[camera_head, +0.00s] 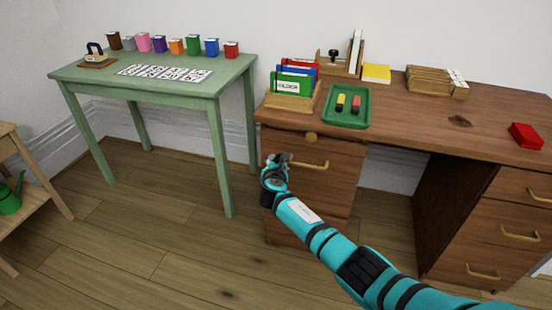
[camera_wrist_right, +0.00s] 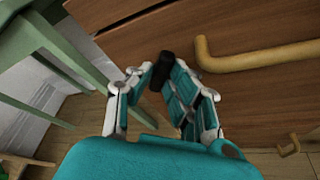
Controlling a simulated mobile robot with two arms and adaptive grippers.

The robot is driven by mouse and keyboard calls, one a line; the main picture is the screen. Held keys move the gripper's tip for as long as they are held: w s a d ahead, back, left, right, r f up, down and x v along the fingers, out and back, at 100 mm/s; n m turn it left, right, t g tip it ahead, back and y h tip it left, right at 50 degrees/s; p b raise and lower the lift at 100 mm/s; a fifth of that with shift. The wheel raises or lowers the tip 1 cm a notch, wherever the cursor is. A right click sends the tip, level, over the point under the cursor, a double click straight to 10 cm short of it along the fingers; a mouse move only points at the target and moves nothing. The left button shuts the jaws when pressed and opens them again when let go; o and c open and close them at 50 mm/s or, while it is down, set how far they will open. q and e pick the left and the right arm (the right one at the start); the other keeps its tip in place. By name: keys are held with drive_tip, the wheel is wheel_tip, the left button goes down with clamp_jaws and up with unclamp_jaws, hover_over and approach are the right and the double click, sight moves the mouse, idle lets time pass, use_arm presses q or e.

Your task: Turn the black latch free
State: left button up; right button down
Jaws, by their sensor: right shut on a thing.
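The black latch (camera_wrist_right: 165,66) shows in the right wrist view as a small dark piece at the front of the wooden desk drawer, left of the brass handle (camera_wrist_right: 255,58). My right gripper (camera_wrist_right: 161,82) has its fingers closed on the latch. In the head view my right gripper (camera_head: 279,160) is at the left edge of the desk's left drawer front, beside the brass handle (camera_head: 310,165), and it hides the latch there. My left gripper is not in view.
The wooden desk (camera_head: 415,125) holds a green tray (camera_head: 366,107) with red and yellow items, a folder rack (camera_head: 288,101) and a red box (camera_head: 526,135). A green table (camera_head: 215,85) with colourful containers stands to the left. The floor (camera_head: 165,215) before it is clear.

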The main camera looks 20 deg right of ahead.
drive_tip(key=shift+r+n+g+h+p, duration=0.2)
drive_tip(key=shift+n+g+h+p, duration=0.1)
drive_tip(key=shift+n+p, duration=0.4)
drive_tip(key=shift+w+a+n+g+h+p, duration=0.1)
drive_tip(key=shift+n+g+h+p, duration=0.35)
drive_tip(key=shift+n+p, duration=0.25)
drive_tip(key=shift+f+n+g+h, duration=0.1)
drive_tip(key=shift+n+g+h, duration=0.15)
drive_tip(key=shift+n, duration=0.65)
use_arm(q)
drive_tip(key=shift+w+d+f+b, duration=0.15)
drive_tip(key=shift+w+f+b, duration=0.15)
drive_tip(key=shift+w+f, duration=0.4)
use_arm(e)
drive_tip(key=shift+n+g+h, duration=0.3)
drive_tip(key=shift+h, duration=0.1)
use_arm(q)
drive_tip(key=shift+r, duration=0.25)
